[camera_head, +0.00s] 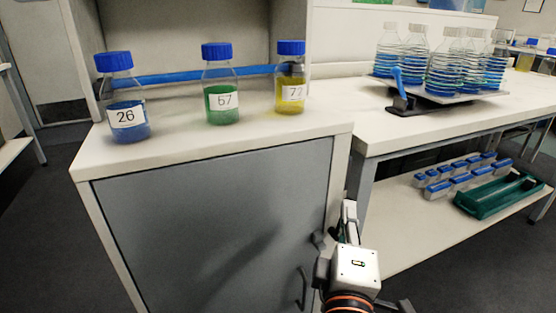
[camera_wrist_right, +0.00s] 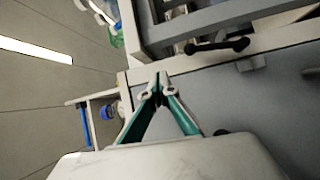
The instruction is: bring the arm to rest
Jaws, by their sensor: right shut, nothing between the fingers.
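My right gripper (camera_head: 347,212) shows at the lower middle of the head view, in front of the right edge of the cabinet (camera_head: 215,215). In the right wrist view its two fingers (camera_wrist_right: 157,92) meet at the tips and hold nothing. The head view shows it apart from the bottles on the cabinet top. My left gripper is not in view.
On the cabinet top stand bottles labelled 26 (camera_head: 127,118), 67 (camera_head: 222,101) and 72 (camera_head: 291,94), blue, green and yellow. The grey cabinet door is shut. The bench (camera_head: 430,122) at right carries a shaker with several bottles; its lower shelf holds a green tray (camera_head: 497,196).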

